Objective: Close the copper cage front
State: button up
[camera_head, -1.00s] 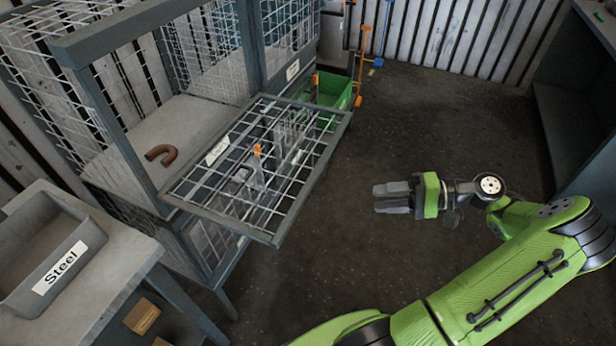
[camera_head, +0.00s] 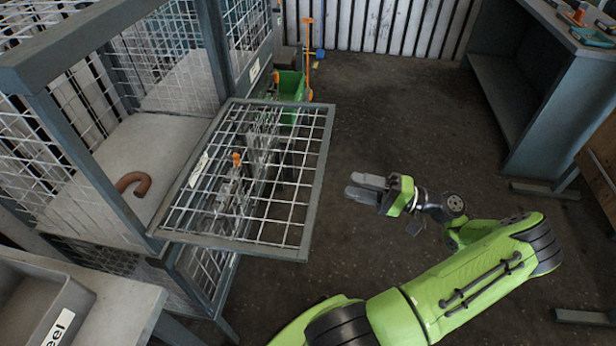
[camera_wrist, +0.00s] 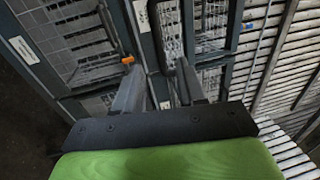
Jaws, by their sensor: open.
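The cage front (camera_head: 312,190) is a grey-framed white mesh panel, folded down and sticking out roughly level from the lower edge of the cage opening in the head view.
A grey bin (camera_head: 40,305) with a partly cut-off label sits on a table at the lower left. A workbench (camera_head: 560,90) is at the right. The dark floor between is clear.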

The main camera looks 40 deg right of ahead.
aim_at(312, 177)
jog(key=b+x, duration=0.2)
jog(key=x, duration=0.9)
grip_shut()
